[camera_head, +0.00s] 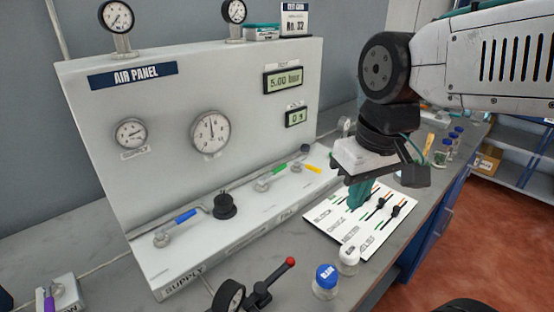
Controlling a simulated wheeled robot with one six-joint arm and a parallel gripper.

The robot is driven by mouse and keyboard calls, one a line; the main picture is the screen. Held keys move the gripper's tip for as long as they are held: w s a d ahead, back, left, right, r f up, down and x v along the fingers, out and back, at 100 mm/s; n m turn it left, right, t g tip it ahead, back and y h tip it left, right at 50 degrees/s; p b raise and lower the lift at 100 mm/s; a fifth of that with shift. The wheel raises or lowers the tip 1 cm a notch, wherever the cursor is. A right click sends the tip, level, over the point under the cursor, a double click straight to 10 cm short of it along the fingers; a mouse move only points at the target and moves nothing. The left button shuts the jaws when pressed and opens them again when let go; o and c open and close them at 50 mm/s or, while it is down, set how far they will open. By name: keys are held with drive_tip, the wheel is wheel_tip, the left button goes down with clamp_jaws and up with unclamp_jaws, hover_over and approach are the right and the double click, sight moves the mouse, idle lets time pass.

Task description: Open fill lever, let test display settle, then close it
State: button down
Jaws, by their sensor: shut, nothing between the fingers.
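The white air panel (85,130) stands on the bench at left. On its base ledge sit a blue-handled valve lever (182,217) near the SUPPLY label, a green-handled lever (275,172) roughly above the FILL label, and a yellow-handled lever (312,169) at the right end. The green handle points up and right. The upper display (284,81) reads 5.00 bar and a smaller display (296,117) reads 0 s; their small captions are unreadable. My gripper (356,196) is shut and empty, pointing down over the white slider board, right of the levers and apart from them.
The white slider board (326,225) lies below my gripper. A blue-capped jar (326,283), a white-capped jar (348,260) and a red-knobbed lever device (262,292) stand in front. A black knob (225,206) rises between the blue and green levers. Several small jars stand behind at right.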

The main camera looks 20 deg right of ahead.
drive_tip(key=w+r+n, duration=0.1)
drive_tip(key=w+n, duration=0.1)
drive_tip(key=w, duration=1.3)
drive_tip(key=n+t+y, duration=0.1)
drive_tip(key=t, duration=0.1)
hover_over(274, 172)
drive_tip(key=d, duration=0.3)
wheel_tip(274, 172, down, 3)
drive_tip(key=shift+w+r, duration=0.1)
drive_tip(key=shift+w, duration=0.05)
drive_tip(key=x, duration=1)
